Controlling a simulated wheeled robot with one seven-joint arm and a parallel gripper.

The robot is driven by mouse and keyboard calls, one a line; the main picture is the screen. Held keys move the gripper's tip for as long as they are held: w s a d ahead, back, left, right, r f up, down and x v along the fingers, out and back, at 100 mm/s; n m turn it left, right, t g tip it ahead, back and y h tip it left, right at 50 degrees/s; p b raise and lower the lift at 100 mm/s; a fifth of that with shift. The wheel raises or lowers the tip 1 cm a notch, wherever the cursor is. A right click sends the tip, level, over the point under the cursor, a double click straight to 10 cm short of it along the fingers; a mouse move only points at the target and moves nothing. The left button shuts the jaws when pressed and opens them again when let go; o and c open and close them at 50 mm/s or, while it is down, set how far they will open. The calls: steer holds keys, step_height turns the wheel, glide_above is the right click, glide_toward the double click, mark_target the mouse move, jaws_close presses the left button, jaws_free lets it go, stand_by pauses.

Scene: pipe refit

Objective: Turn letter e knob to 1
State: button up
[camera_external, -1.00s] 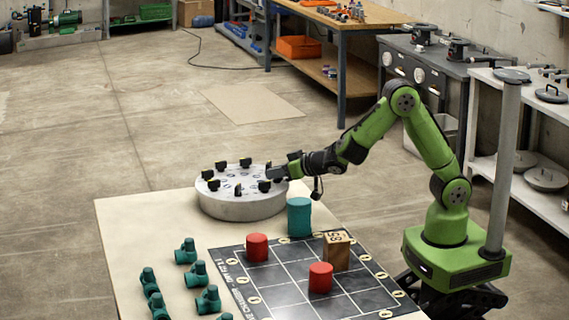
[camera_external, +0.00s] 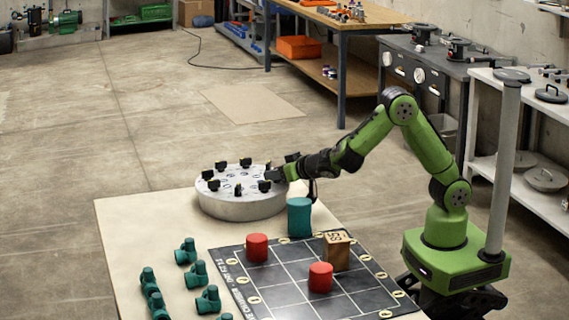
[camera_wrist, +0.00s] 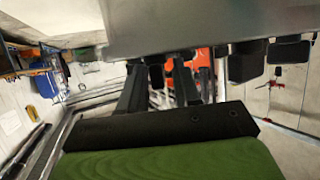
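A round grey disc (camera_external: 241,205) stands on the pale table, with several black knobs, such as one at its front right (camera_external: 264,186), around its top. The letters are too small to read, so I cannot tell which knob is e. My gripper (camera_external: 279,173) is at the disc's right edge, at knob height. In the wrist view the disc (camera_wrist: 200,25) hangs upside down at the top. My gripper's two dark fingers (camera_wrist: 158,92) are apart there, with a dark knob (camera_wrist: 157,77) showing between them. Gaps show beside it; contact is unclear.
A teal cylinder (camera_external: 299,216) stands close below my wrist. Red cylinders (camera_external: 257,247) (camera_external: 321,277) and a wooden block (camera_external: 337,252) stand on a dark grid mat (camera_external: 285,295). Several teal pipe fittings (camera_external: 186,251) lie at the left. The table left of the disc is clear.

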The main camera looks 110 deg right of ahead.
steer(key=shift+o, duration=0.2)
steer(key=shift+r, duration=0.1)
steer(key=shift+a, duration=0.1)
steer(key=p+v, duration=0.2)
steer(key=v, duration=1.3)
steer(key=shift+s+a, duration=0.15)
steer(key=shift+a, duration=0.1)
steer(key=shift+s+r, duration=0.1)
steer(key=s+a+n+g+y, duration=0.1)
steer(key=s+a+n+y, duration=0.5)
steer(key=s, duration=0.4)
steer(key=s+a+n+y, duration=0.6)
steer(key=s, duration=0.5)
step_height(320, 180, up, 16)
steer(key=p, duration=1.5)
steer(key=shift+w+p, duration=0.35)
steer(key=shift+w, duration=0.05)
